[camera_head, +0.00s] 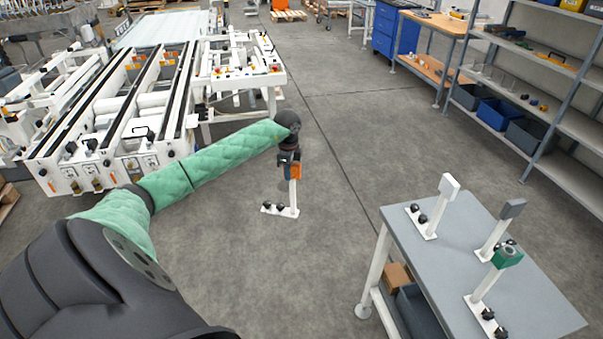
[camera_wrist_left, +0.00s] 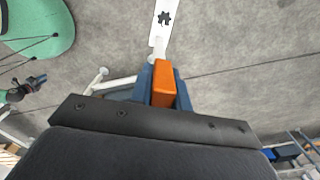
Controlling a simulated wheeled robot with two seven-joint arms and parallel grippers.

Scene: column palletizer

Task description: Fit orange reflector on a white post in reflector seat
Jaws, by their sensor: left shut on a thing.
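My left gripper (camera_head: 290,161) points down over the open floor beyond the table. It is shut on the orange reflector (camera_head: 295,171), which sits at the top of a white post (camera_head: 293,193). The post has a flat white foot with black knobs. In the left wrist view the orange reflector (camera_wrist_left: 164,84) is between the blue fingers, and the white post (camera_wrist_left: 160,42) runs away beyond it. I cannot tell whether the foot touches the floor. I cannot make out the reflector seat. My right gripper is not in view.
A grey table (camera_head: 520,285) at the lower right bears white posts with a white head (camera_head: 449,186), a grey head (camera_head: 513,208) and a green head (camera_head: 507,257). A white conveyor machine (camera_head: 120,110) stands at the left, shelves (camera_head: 560,120) at the right. The middle floor is clear.

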